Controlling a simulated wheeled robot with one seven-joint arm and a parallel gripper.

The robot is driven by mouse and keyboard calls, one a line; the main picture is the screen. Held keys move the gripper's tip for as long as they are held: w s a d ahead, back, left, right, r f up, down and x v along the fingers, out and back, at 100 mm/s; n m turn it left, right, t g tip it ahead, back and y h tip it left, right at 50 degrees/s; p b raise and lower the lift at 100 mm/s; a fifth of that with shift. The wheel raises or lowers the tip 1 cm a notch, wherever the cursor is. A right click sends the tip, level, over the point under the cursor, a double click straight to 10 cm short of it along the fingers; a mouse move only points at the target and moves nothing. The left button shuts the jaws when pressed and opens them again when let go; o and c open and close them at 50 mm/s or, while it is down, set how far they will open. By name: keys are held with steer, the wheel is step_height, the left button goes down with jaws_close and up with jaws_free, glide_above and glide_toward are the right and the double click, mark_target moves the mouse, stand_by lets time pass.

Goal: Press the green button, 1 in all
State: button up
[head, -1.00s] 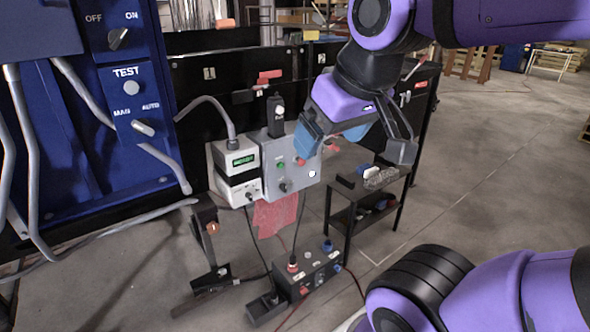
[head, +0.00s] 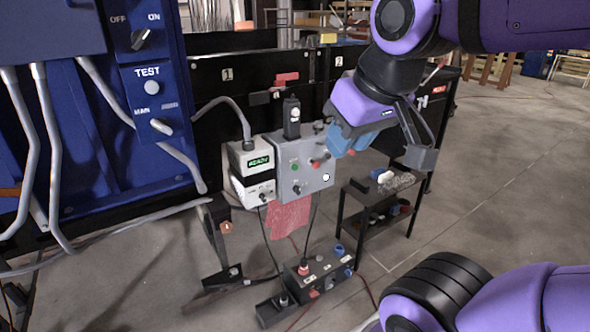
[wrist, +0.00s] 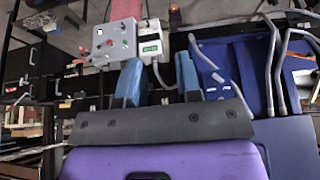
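The green button (head: 295,167) is a small round button on the front of a grey control box (head: 290,186), left of a red control. My gripper (head: 347,142) has blue fingers and hangs at the right edge of the box in the head view, not covering the button. In the wrist view my gripper (wrist: 159,72) has its two fingers well apart with nothing between them. I cannot tell its distance from the box.
A white device with a green display (head: 258,161) stands left of the box. A black switch unit (head: 291,117) rises above it. A blue cabinet (head: 160,80) fills the left. A small black cart (head: 343,212) stands right; a black connector box (head: 322,270) is on the floor.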

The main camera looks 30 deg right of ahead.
jaws_close()
stand_by(1.3)
